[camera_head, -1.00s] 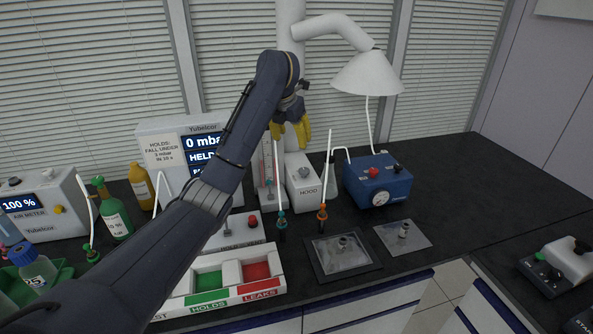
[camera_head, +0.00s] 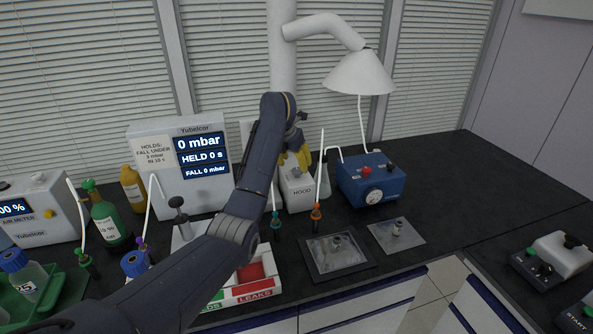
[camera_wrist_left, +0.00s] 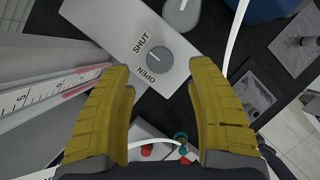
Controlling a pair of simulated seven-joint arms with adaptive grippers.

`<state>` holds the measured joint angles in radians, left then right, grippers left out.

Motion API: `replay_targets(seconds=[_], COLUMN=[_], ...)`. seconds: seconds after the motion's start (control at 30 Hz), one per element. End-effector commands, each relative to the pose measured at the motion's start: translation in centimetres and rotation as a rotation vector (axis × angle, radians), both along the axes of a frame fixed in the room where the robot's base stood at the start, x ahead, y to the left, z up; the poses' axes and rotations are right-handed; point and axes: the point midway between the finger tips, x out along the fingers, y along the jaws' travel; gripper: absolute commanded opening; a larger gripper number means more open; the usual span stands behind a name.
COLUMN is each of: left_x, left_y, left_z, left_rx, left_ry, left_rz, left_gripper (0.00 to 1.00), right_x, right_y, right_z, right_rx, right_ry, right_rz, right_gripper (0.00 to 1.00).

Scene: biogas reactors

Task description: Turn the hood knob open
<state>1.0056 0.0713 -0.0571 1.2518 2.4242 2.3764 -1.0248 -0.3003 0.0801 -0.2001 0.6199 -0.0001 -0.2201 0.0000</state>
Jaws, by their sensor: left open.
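The hood box (camera_head: 302,193) is a white box labelled HOOD, standing on the black bench right of the display unit. Its grey round knob (camera_wrist_left: 159,58) shows in the left wrist view on a white panel, between the printed words SHUT and OPEN. I cannot surely tell which word the knob's mark points to. My left gripper (camera_head: 296,161) has yellow fingers and hangs over the hood box. In the left wrist view its fingers (camera_wrist_left: 159,78) are apart and empty, with the knob seen just beyond the gap, apparently not touched. My right gripper is not in view.
A scale column (camera_wrist_left: 40,92) stands close beside the left finger in the wrist view. A blue pump box (camera_head: 369,181) with a gauge stands right of the hood box. Tubed fittings and a grey pad (camera_head: 337,258) lie in front.

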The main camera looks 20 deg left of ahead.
Motion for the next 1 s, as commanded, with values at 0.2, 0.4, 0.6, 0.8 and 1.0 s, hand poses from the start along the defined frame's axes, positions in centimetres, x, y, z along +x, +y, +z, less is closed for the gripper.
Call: replay_targets(seconds=[0.2, 0.4, 0.6, 0.8, 1.0], left_x=[1.0, 1.5, 1.7, 1.7, 1.7], left_y=[-0.3, -0.3, -0.3, -0.4, -0.4], left_z=[-2.6, -3.8, -4.2, -4.2, -4.2], left_rx=[-0.001, 0.0, 0.0, 0.0, 0.0], left_ry=[0.002, 0.0, -0.001, -0.001, -0.001], left_rz=[-0.002, 0.0, 0.0, 0.0, 0.0], left_gripper=[0.57, 0.57, 0.57, 0.57, 0.39], right_x=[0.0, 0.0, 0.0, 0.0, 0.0], right_y=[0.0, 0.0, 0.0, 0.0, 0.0], right_z=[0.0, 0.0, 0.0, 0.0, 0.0], right_rx=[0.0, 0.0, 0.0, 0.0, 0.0], right_ry=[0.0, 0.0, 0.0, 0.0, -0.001], right_rz=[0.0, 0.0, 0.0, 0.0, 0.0], right_gripper=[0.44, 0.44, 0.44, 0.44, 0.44])
